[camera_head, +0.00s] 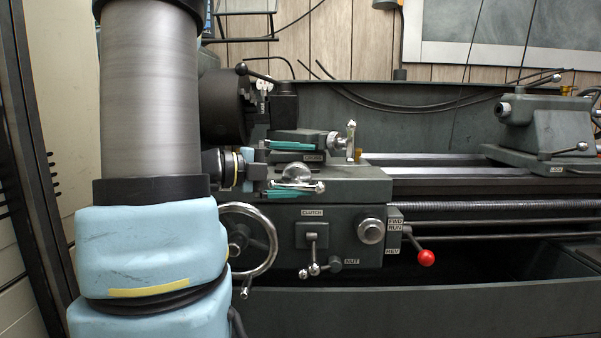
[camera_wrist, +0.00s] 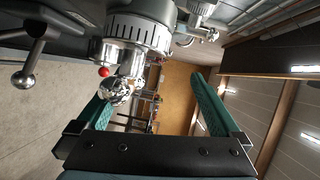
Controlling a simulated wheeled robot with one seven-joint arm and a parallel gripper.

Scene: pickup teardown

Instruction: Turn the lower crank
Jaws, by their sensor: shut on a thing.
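The lower crank (camera_head: 297,171) is a chrome hub with a short arm and handle on the front of the lathe carriage, below the upper crank (camera_head: 350,140). My gripper (camera_head: 312,169) reaches in from the left with its teal fingers, one above and one below the lower crank's hub. In the wrist view, my gripper (camera_wrist: 151,86) has its fingers well apart around shiny chrome parts of the crank (camera_wrist: 117,91), which lie against the left finger. The contact on the far side is hidden.
Below stand a handwheel (camera_head: 250,242), the clutch lever (camera_head: 312,252) and a red-knobbed lever (camera_head: 425,258). The chuck (camera_head: 226,106) is close behind my gripper. The tailstock (camera_head: 545,125) stands at the right. Open space lies in front of the carriage.

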